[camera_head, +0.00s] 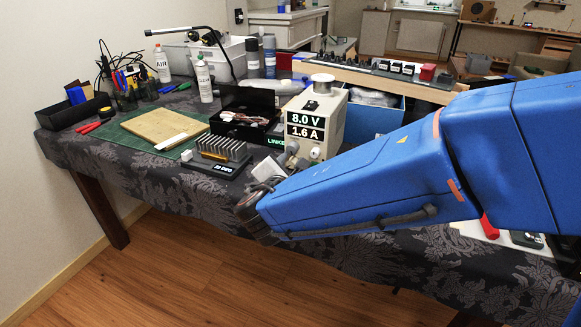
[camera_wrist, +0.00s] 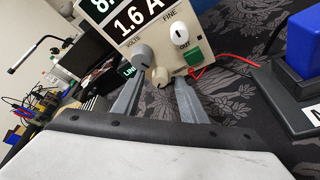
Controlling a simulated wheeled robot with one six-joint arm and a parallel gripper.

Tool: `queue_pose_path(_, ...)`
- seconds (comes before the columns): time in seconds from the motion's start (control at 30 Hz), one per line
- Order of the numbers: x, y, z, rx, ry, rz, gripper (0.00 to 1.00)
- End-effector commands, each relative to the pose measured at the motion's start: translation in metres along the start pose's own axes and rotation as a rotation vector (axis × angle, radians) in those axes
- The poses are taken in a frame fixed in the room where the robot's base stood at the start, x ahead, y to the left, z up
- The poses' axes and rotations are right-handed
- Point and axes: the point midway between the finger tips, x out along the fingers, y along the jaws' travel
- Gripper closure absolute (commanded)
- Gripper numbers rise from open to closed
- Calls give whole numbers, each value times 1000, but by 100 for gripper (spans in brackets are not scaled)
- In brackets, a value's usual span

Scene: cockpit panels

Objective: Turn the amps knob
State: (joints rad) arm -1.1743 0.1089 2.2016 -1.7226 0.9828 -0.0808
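The power supply (camera_head: 318,103) is a cream box on the table. Its display reads 8.0 V and 1.6 A. In the wrist view its front panel (camera_wrist: 160,48) has a grey knob (camera_wrist: 143,56) by the VOLTS label and a white knob (camera_wrist: 178,33) under FINE. A cream knob (camera_wrist: 161,77) sits low on the panel; its label is hidden, so I cannot read whether it is the amps knob. My gripper (camera_wrist: 160,88) is open, one finger on each side of the cream knob. I cannot tell whether either finger touches it.
A green terminal (camera_wrist: 193,57) with red leads (camera_wrist: 225,65) is right of the knobs. A finned heatsink (camera_head: 222,148) stands left of the supply, and a black open box (camera_head: 247,113) is behind it. A blue object (camera_wrist: 304,45) stands at the wrist view's right.

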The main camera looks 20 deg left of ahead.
Motion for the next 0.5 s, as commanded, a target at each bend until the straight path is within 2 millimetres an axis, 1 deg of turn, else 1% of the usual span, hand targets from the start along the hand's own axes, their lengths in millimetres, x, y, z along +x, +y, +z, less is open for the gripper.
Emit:
queue_pose_path(0.3,3,0,0,0,0,0,61)
queue_pose_path(0.33,3,0,0,0,0,0,66)
queue_pose_path(0.37,3,0,0,0,0,0,73)
queue_pose_path(0.4,3,0,0,0,0,0,83)
queue_pose_path(0.47,3,0,0,0,0,0,97)
queue_pose_path(0.5,3,0,0,0,0,0,100)
